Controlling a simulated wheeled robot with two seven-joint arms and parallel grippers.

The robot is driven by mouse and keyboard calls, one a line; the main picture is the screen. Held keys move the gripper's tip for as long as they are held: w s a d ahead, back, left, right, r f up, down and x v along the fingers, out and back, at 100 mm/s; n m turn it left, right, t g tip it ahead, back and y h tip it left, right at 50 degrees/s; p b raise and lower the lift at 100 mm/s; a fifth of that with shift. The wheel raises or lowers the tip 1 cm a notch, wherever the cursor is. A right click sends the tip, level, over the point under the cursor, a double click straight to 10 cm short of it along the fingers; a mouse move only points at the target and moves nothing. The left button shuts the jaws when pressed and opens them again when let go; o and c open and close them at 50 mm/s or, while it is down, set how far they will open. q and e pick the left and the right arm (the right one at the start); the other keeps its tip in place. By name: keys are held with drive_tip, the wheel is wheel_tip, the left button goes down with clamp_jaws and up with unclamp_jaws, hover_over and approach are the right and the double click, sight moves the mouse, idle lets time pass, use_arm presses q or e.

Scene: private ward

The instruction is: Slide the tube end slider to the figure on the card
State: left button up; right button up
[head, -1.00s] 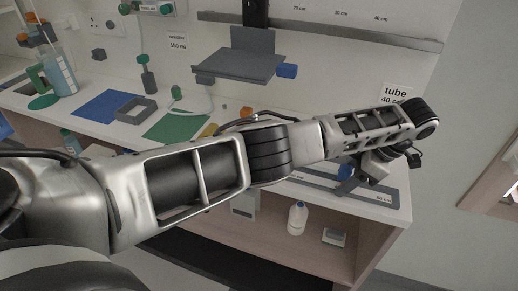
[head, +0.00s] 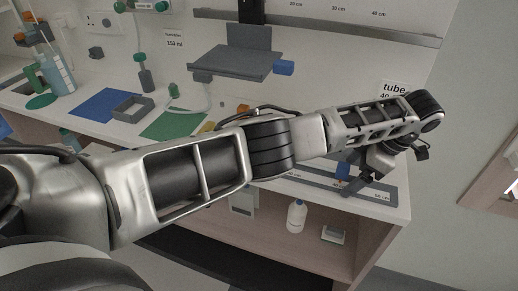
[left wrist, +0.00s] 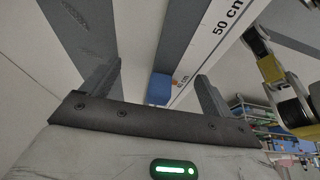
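The tube end slider is a blue block (head: 343,170) on the grey scale rail (head: 300,183) along the bench's front edge. It also shows in the left wrist view (left wrist: 160,88), beside a printed scale with a "50 cm" mark. My left gripper (head: 353,187) hangs over the rail's right part, close to the slider. In the left wrist view its two fingers (left wrist: 155,92) are apart, with the blue block showing between them; contact cannot be told. The card (head: 395,88) reads "tube" and "40"; my arm hides its lower part. My right gripper is not in view.
A grey wall rail (head: 320,25) with cm marks carries a grey shelf (head: 235,62) with a blue block (head: 284,68). A white bottle (head: 297,215) stands on the lower shelf. Blue and green mats lie at left. My left arm crosses the bench.

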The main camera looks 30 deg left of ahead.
use_arm(q)
drive_tip(key=shift+s+a+f, duration=0.1)
drive_tip(key=shift+s, duration=0.05)
drive_tip(key=shift+v, duration=3.95)
drive_tip(key=shift+f, duration=0.1)
